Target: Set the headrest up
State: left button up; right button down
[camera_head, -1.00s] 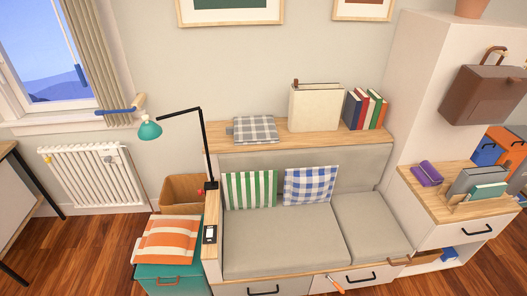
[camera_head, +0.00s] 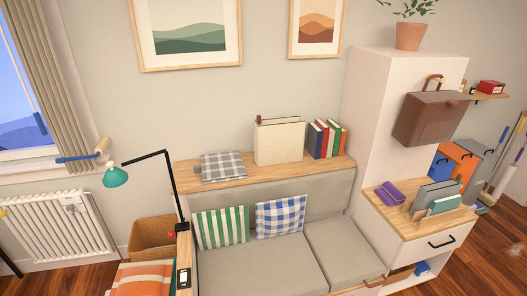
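No part is plainly recognisable as the headrest. The built-in bench has grey seat cushions (camera_head: 260,268) and a grey padded back panel (camera_head: 328,196) under a wooden ledge (camera_head: 340,165). A green-striped pillow (camera_head: 221,228) and a blue-checked pillow (camera_head: 281,215) lean against the back. A grey-checked flat cushion (camera_head: 222,167) lies on the ledge's left part. Neither of my grippers is in view.
A cream box file (camera_head: 279,142) and several books (camera_head: 326,139) stand on the ledge. A teal lamp (camera_head: 116,176) reaches out at the left. A cabinet (camera_head: 420,238) at the right carries a purple roll (camera_head: 389,193) and books.

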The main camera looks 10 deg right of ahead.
aim_at(345, 259)
jog(key=z, duration=1.1)
jog(key=i, duration=0.75)
jog(key=z, duration=0.2)
